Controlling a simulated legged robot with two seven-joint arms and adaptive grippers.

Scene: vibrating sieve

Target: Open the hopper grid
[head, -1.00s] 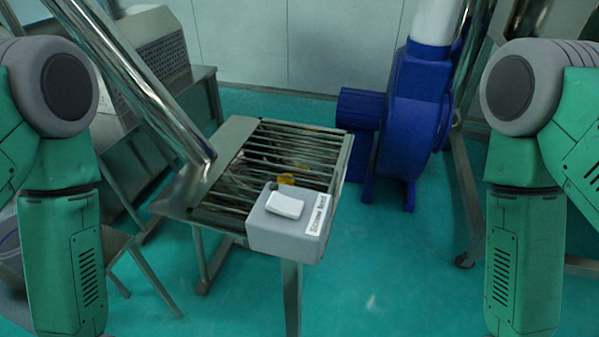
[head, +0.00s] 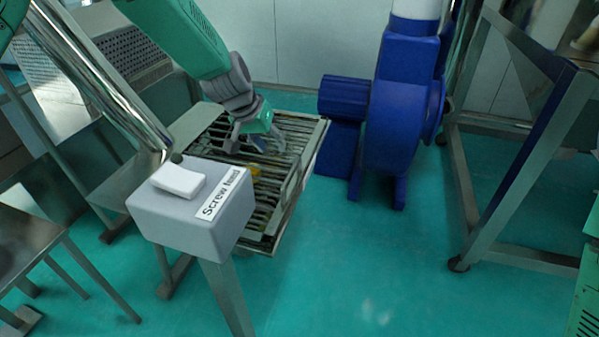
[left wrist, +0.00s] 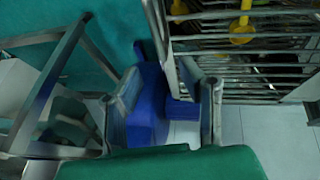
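The hopper grid (head: 285,160) is a rack of thin metal bars in a metal frame, set in the top of the hopper and lying flat. Yellow pieces show beneath its bars. In the left wrist view the grid (left wrist: 260,68) fills the upper right, with yellow pieces under it. My left gripper (head: 257,147) is over the far part of the grid, pointing down. Its fingers (left wrist: 162,105) are spread apart with nothing gripped. A frame edge runs down near the right-hand finger; I cannot tell whether they touch. My right gripper is out of view.
A grey box labelled "Screw feed" (head: 190,215) with a white block (head: 179,181) on top stands at the hopper's near side. A blue blower (head: 400,110) stands behind to the right. A shiny tube (head: 95,75) slants at the left. Floor at front right is clear.

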